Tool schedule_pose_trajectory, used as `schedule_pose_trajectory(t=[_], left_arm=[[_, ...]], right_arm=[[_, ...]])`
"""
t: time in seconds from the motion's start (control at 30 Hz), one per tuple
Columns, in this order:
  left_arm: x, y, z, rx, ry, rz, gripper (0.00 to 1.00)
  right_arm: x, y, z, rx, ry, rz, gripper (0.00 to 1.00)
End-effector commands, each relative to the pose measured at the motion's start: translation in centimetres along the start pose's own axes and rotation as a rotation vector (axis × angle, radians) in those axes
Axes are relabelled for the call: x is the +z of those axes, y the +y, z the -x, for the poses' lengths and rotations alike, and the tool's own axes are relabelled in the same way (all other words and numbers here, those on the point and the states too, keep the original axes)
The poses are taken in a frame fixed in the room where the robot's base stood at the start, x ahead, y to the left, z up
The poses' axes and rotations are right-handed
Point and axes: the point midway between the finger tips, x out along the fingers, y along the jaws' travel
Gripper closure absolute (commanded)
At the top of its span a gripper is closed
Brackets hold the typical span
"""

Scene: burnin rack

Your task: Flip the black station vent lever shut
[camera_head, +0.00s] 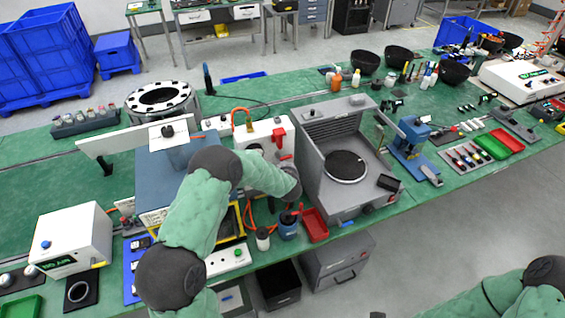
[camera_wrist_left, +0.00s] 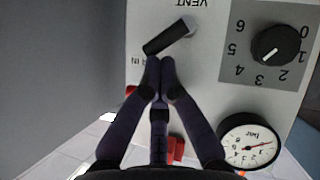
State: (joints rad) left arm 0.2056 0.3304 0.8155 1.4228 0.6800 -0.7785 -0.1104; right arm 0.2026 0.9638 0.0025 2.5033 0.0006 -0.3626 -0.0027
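The black vent lever (camera_wrist_left: 168,38) is on a white panel (camera_wrist_left: 210,75) in the left wrist view, beside an upside-down "VENT" label. It lies at a slant, its lower left end nearest my fingers. In the head view my left arm reaches over the bench and hides the lever and the fingertips. My right gripper is out of view; only part of my right arm shows at the lower right.
The panel also carries a black numbered knob (camera_wrist_left: 276,44) and a round pressure gauge (camera_wrist_left: 248,141). In the head view, a white unit with a red handle (camera_head: 281,136), a grey open station (camera_head: 329,124) and a red bin (camera_head: 314,226) crowd around my left forearm.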

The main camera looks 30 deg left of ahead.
Motion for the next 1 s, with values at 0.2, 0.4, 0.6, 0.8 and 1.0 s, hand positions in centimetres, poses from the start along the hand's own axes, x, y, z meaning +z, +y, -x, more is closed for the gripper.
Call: schedule_pose_trajectory(t=[0.2,0.4,0.6,0.8,1.0], left_arm=[[0.0,0.7,-0.1,-0.064,0.001,-0.096,1.00],[0.5,0.9,-0.3,-0.115,0.001,-0.173,1.00],[0.9,1.0,-0.7,-0.142,0.001,-0.213,1.00],[1.3,1.0,-0.9,-0.146,-0.001,-0.218,1.00],[1.5,1.2,-1.0,-0.145,0.000,-0.217,1.00]], right_arm=[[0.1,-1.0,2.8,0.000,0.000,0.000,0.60],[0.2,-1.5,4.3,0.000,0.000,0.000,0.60],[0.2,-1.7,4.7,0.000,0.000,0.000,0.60],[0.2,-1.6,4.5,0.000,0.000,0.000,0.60],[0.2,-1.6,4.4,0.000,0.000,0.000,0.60]])
